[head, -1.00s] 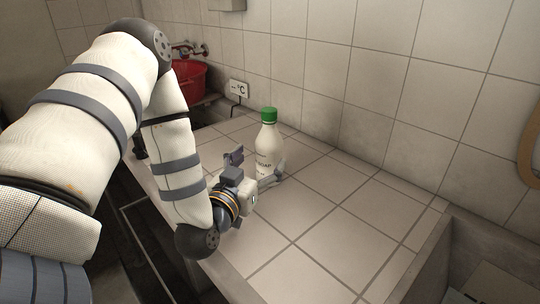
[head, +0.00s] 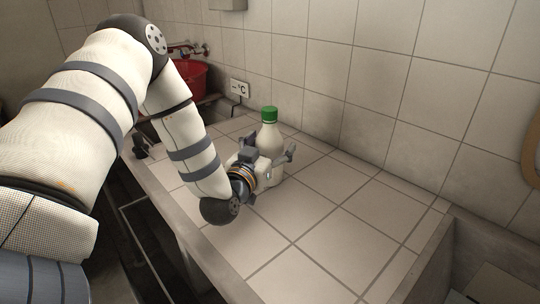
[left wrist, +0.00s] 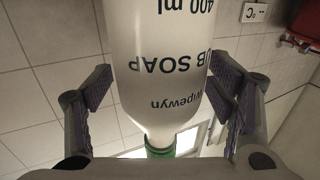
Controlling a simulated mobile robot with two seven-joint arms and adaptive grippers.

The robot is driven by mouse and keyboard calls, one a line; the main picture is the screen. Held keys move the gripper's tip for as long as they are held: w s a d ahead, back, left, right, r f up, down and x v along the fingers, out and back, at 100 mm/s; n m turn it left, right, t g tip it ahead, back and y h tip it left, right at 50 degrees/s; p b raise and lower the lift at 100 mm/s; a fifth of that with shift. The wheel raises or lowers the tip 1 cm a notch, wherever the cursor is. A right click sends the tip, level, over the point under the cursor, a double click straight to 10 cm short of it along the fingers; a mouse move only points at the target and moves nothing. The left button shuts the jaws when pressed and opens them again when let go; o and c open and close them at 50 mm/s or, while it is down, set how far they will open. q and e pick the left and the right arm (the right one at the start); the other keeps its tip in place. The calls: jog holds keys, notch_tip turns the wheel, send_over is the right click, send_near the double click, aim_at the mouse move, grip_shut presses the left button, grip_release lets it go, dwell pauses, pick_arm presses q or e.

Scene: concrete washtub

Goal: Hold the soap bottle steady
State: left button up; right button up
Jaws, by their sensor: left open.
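The soap bottle (head: 268,136) is white with a green cap and stands upright on the tiled counter. My left gripper (head: 271,148) is open, with its fingers on either side of the bottle; its body hides the bottle's lower part in the head view. In the left wrist view the bottle (left wrist: 160,70) appears upside down, with its dark lettering facing the camera. My right gripper is in neither view.
The light tiled counter (head: 330,205) is clear in front and to the right. A tiled wall stands close behind the bottle. A red tub (head: 188,78) is at the back left, near a small °C display (head: 239,88) on the wall.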

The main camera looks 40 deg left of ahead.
aim_at(270, 108)
pick_arm(q)
jog(key=c, duration=1.6)
jog(key=shift+o, duration=0.2)
notch_tip(270, 108, up, 10)
jog(key=p, duration=0.2)
jog(key=shift+r+p, duration=0.15)
jog(key=shift+p, duration=0.15)
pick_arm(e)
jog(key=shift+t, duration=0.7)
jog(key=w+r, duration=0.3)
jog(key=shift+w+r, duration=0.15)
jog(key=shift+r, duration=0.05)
pick_arm(q)
jog(key=o, duration=0.9)
jog(key=c, duration=1.1)
jog(key=shift+c, duration=0.2)
